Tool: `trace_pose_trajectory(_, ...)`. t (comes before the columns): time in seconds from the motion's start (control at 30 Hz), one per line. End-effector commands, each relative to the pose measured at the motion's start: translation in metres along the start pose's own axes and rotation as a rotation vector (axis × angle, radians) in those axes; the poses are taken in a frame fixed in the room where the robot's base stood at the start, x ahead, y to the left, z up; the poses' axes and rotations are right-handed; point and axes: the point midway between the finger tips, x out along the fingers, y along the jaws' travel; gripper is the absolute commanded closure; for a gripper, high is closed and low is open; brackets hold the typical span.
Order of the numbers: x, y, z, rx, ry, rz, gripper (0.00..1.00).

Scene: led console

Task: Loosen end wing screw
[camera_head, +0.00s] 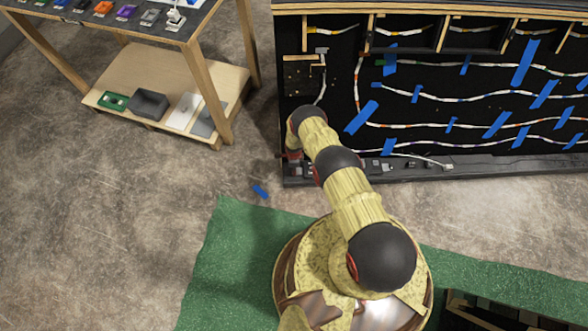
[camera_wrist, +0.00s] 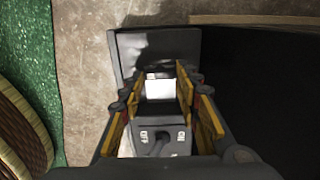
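My gripper (camera_wrist: 161,88) shows in the wrist view with its yellow-padded fingers spread apart. Between and below the fingers is a dark switch box (camera_wrist: 178,135) with ON and OFF lettering and a small lever. A white patch shows between the fingertips. I cannot tell whether the fingers touch anything. No wing screw can be made out in either view. In the head view the LED console (camera_head: 440,120) is a black wood-framed panel, and my arm reaches to its lower left corner. My gripper is mostly hidden there behind the arm.
LED strips run across the console, held by blue tape (camera_head: 362,117). Small dark parts line its bottom ledge (camera_head: 520,165). A wooden shelf unit (camera_head: 210,70) with coloured items stands at upper left. A blue scrap (camera_head: 261,191) lies on the floor. The left floor is clear.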

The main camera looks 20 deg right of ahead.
Motion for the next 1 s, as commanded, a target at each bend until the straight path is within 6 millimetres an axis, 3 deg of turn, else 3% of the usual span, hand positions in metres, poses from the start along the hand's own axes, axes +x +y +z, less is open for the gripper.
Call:
trace_pose_trajectory(0.47,0.0000,0.0002,0.0000,0.000,0.000,0.000,0.96)
trace_pose_trajectory(0.77,-0.0002,-0.0005,0.0001,-0.042,0.000,0.000,0.96)
trace_pose_trajectory(1.0,-0.0001,-0.0012,0.0002,-0.184,0.000,-0.001,0.96)
